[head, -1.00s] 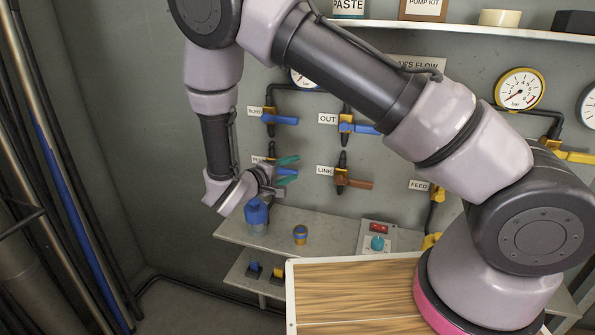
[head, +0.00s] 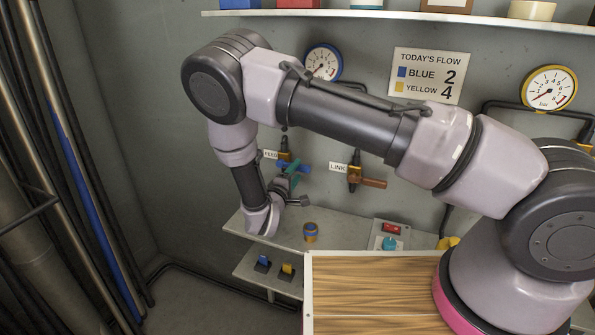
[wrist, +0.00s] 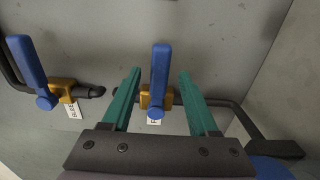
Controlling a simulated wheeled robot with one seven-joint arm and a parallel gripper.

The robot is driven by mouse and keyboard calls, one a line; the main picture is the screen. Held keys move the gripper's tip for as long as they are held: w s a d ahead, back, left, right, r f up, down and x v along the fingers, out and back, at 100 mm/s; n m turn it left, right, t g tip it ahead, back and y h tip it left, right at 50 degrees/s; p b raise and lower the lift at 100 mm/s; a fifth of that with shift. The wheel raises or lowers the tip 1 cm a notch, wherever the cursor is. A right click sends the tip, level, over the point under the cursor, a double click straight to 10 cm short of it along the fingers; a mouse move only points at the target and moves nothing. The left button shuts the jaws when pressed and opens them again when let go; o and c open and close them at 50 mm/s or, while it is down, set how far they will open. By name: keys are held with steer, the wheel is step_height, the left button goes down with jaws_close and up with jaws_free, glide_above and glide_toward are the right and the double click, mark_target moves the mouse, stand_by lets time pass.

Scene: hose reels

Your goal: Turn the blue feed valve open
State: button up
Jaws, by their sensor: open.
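The blue feed valve (head: 285,155) is on the back wall, tagged FEED, its blue lever partly hidden by my gripper in the head view. In the wrist view its blue lever (wrist: 160,72) points up the picture from a brass body (wrist: 150,98), with a partly hidden tag below. My gripper (wrist: 160,85) is open, one green finger on each side of the lever, with a visible gap on both sides. In the head view my gripper (head: 291,178) is at the valve, its fingers overlapping the lever. I cannot tell the depth between fingers and lever.
Another blue valve (wrist: 30,70) is to the left in the wrist view. The LINK valve (head: 370,182) with a brown lever is right of the feed valve. Below are a shelf (head: 345,236) and a blue-and-yellow ring (head: 311,233). A sign (head: 428,75) reads blue 2, yellow 4.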

steer(key=shift+x, duration=0.8)
jaws_close()
stand_by(0.9)
